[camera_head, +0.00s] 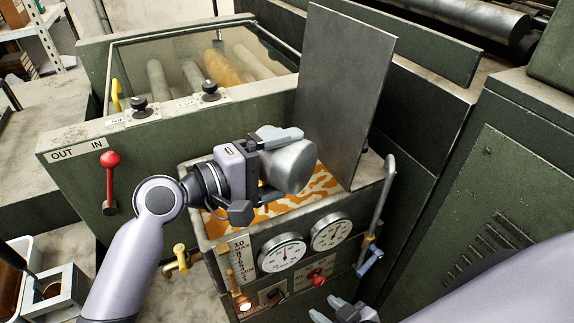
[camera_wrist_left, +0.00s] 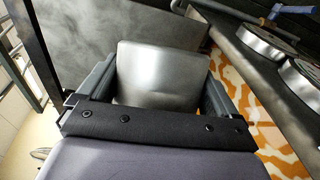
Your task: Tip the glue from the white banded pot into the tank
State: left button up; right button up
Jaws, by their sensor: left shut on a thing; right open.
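The pot (camera_head: 288,168) shows as a plain grey, metallic vessel; I cannot make out a white band on it. My left gripper (camera_head: 270,172) is shut on it and holds it tilted over the tank (camera_head: 212,262). In the left wrist view the pot (camera_wrist_left: 163,75) sits between both fingers. Its mouth and contents are hidden. The tank is open, with mottled orange and white (camera_head: 322,185) inside; this also shows in the left wrist view (camera_wrist_left: 236,78). My right gripper (camera_head: 340,312) is open and empty at the bottom edge, in front of the tank.
A grey metal plate (camera_head: 345,85) stands upright at the tank's back. Two round gauges (camera_head: 282,252) are on its front, with a lever (camera_head: 382,210) at its right. A red-knobbed lever (camera_head: 110,175) stands left. A glazed roller housing (camera_head: 200,65) lies behind.

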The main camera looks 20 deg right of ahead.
pick_arm(q)
jog(key=shift+w+a+r+n+h+p, duration=0.2)
jog(key=shift+w+r+n+h, duration=0.2)
jog(key=shift+n, duration=0.35)
jog(key=shift+w+a+r+n+h+p, duration=0.2)
jog(key=shift+w+r+n+h, duration=0.15)
jog(key=shift+n, duration=0.4)
dwell(5.9)
